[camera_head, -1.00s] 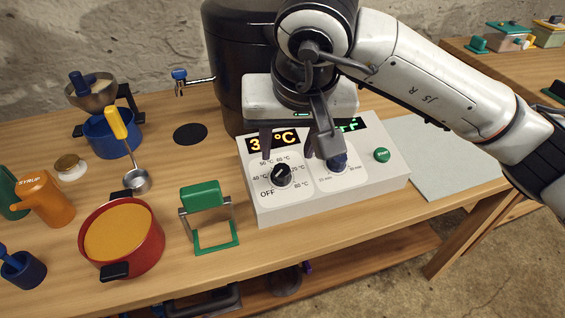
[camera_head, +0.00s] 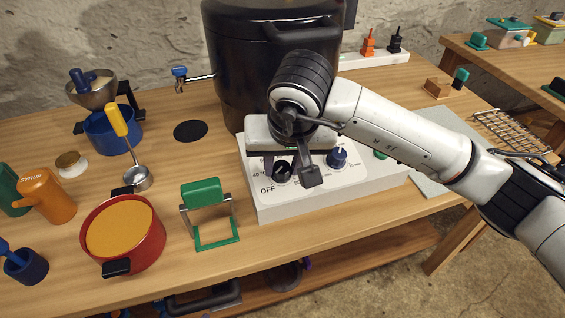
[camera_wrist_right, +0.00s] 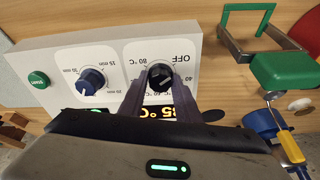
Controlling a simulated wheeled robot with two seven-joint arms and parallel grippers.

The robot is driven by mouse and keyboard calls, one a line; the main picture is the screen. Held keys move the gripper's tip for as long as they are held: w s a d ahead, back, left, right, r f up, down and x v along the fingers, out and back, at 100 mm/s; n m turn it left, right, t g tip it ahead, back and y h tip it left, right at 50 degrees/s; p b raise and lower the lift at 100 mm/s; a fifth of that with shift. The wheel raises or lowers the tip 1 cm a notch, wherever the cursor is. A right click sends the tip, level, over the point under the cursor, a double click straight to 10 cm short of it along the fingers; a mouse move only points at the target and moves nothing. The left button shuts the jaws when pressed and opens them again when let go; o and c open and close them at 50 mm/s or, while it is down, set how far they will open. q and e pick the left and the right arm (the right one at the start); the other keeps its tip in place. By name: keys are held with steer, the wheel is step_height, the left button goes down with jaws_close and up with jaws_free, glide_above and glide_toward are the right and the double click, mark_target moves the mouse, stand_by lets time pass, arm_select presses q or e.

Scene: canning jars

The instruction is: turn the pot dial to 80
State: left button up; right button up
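The black pot dial (camera_head: 282,172) is on the sloped white control panel (camera_head: 310,208), beside the printed OFF mark. It also shows in the right wrist view (camera_wrist_right: 160,76), near the OFF and 80 °C marks. My right gripper (camera_wrist_right: 160,82) is over the panel with its two dark fingers on either side of the dial. It looks open, with a narrow gap around the dial; contact is not clear. The orange temperature display (camera_wrist_right: 158,113) is partly covered and seems to read 35 °C. My left gripper is not in view.
A blue timer dial (camera_head: 337,157) and a green START button (camera_head: 379,154) lie right of the black dial. The large black pot (camera_head: 235,75) stands behind the panel. A green-handled stand (camera_head: 202,194) and a red pot (camera_head: 158,240) stand to the left.

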steer(key=c, duration=0.6)
